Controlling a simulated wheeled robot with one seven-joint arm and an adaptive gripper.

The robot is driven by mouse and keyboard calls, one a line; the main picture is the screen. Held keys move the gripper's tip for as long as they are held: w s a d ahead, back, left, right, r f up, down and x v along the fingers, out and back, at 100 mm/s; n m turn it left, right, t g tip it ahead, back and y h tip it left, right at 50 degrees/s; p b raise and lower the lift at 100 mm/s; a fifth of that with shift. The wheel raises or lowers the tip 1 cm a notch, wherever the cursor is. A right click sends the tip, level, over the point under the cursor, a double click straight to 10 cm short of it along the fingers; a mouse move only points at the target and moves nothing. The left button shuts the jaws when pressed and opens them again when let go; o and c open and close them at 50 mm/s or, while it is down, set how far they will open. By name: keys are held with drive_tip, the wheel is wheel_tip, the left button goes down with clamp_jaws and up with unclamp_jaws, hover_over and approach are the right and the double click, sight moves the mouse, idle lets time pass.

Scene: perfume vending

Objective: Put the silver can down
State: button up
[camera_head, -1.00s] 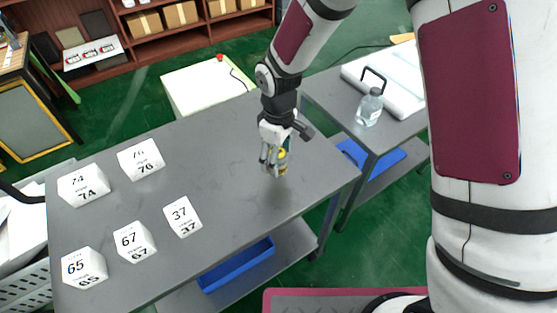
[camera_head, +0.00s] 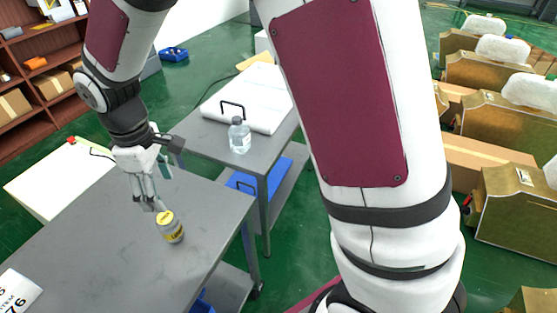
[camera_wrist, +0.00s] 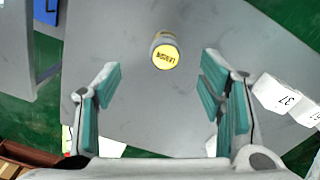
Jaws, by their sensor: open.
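The silver can (camera_head: 171,229) with a yellow label on its top stands upright on the grey table (camera_head: 98,232). In the wrist view the can (camera_wrist: 165,52) lies ahead of the fingertips, with bare table around it. My gripper (camera_head: 149,203) is open and empty, just behind and above the can in the head view. The wrist view shows the teal finger pads of my gripper (camera_wrist: 162,82) spread wide, with a clear gap between them and the can.
White numbered blocks (camera_wrist: 276,94) stand on the table to the right in the wrist view. A second table holds a clear bottle (camera_head: 239,136) and a white case (camera_head: 262,108). A blue bin (camera_head: 246,184) sits on its lower shelf. The table around the can is clear.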

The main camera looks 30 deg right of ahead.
drive_tip(key=s+d+r+m+t, duration=0.1)
drive_tip(key=s+d+r+m, duration=0.25)
drive_tip(key=d+r, duration=0.25)
drive_tip(key=s+d+r+m+t, duration=0.1)
drive_tip(key=s+d+r+m, duration=0.1)
drive_tip(key=s+d+r, duration=0.3)
drive_tip(key=s+d+r+m+t, duration=0.1)
drive_tip(key=s+d+r+m, duration=0.1)
drive_tip(key=s, duration=0.4)
drive_tip(key=s+d+r+m+t, duration=0.1)
drive_tip(key=s+d+r+m, duration=0.1)
drive_tip(key=s+d+m, duration=0.2)
drive_tip(key=s+d, duration=0.1)
drive_tip(key=s, duration=0.2)
drive_tip(key=shift+s+d+r, duration=0.2)
drive_tip(key=shift+d+r, duration=0.05)
drive_tip(key=shift+r, duration=0.05)
drive_tip(key=shift+c, duration=0.5)
